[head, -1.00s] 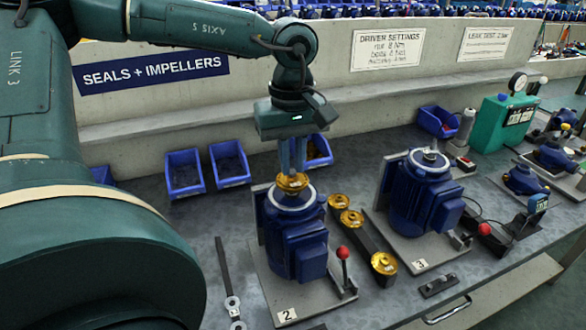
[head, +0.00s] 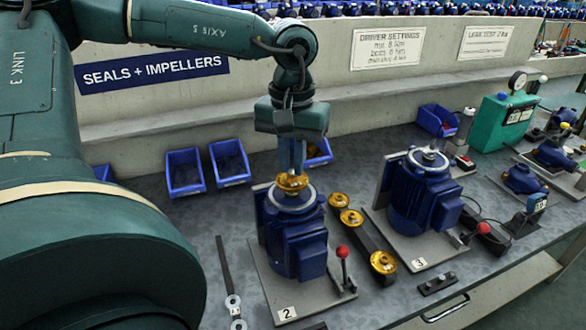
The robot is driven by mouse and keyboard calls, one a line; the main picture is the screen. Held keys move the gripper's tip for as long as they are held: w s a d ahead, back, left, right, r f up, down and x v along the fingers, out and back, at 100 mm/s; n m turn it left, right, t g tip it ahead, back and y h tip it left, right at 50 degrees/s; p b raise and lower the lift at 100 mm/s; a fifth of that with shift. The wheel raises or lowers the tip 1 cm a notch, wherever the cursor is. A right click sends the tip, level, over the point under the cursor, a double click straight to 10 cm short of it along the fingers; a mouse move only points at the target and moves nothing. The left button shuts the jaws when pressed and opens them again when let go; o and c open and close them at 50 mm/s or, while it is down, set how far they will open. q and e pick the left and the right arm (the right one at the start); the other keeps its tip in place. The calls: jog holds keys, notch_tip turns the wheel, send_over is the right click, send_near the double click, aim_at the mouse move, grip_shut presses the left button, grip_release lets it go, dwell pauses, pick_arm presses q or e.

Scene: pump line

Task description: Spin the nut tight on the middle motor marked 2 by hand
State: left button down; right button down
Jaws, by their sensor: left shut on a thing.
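The blue motor (head: 300,240) marked 2 stands upright on a grey plate (head: 262,283) with a "2" label at its front. A brass-coloured impeller sits on top of it, inside a pale ring (head: 278,203). My left gripper (head: 292,178) points straight down at the top of this motor. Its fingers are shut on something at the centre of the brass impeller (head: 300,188). The nut itself is too small and too hidden by the fingers to make out. My right gripper is not in view.
Several brass impellers (head: 351,217) lie in a dark rack right of motor 2. A red-knobbed lever (head: 343,252) stands at the plate's right edge. Motor 3 (head: 420,195) stands further right. Blue bins (head: 185,172) line the back. A wrench-like tool (head: 224,262) lies left.

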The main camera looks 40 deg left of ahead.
pick_arm(q)
jog(key=m, duration=0.3)
jog(key=shift+m, duration=0.4)
jog(key=m, duration=0.3)
jog(key=shift+p, duration=0.35)
jog(key=c, duration=1.6)
grip_release()
jog(key=shift+r, duration=0.1)
jog(key=shift+r+p, duration=1.6)
jog(key=shift+r, duration=0.6)
